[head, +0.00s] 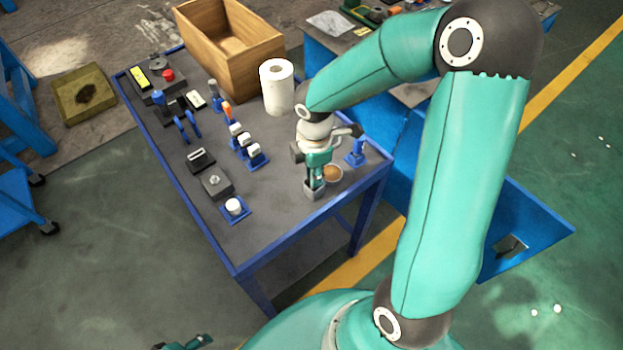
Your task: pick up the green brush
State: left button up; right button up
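My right gripper (315,168) reaches down over the near right part of the blue-framed table (282,215). It is directly above a small grey holder (314,191). I cannot make out the green brush for certain; teal and green parts around the gripper and holder blend together, and the gripper may hide it. Whether the fingers are open or shut on something does not show. Only a bit of my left gripper (184,343) shows at the bottom edge, low in front of the table, and its fingers are unclear.
Close right of the gripper are a round brown-topped item (333,173) and a blue stand (356,153). A paper roll (277,90) and a wooden crate (215,65) stand behind. Several small blue stands and tools fill the left. The near table corner is clear.

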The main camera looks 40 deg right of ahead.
grip_shut()
jog(key=shift+r, duration=0.1)
notch_tip(320, 180, up, 19)
jog(key=p, duration=0.1)
jog(key=d+f+b, duration=0.2)
jog(key=f, duration=0.3)
jog(key=d+f+b, duration=0.2)
jog(key=f+b, duration=0.1)
jog(key=f, duration=0.3)
jog(key=d+f+b, duration=0.2)
jog(key=f, duration=0.4)
jog(key=shift+w+d, duration=0.15)
jog(key=shift+d, duration=0.1)
jog(key=shift+f+b, duration=0.5)
jog(key=shift+b, duration=0.05)
dwell(0.7)
dwell(1.1)
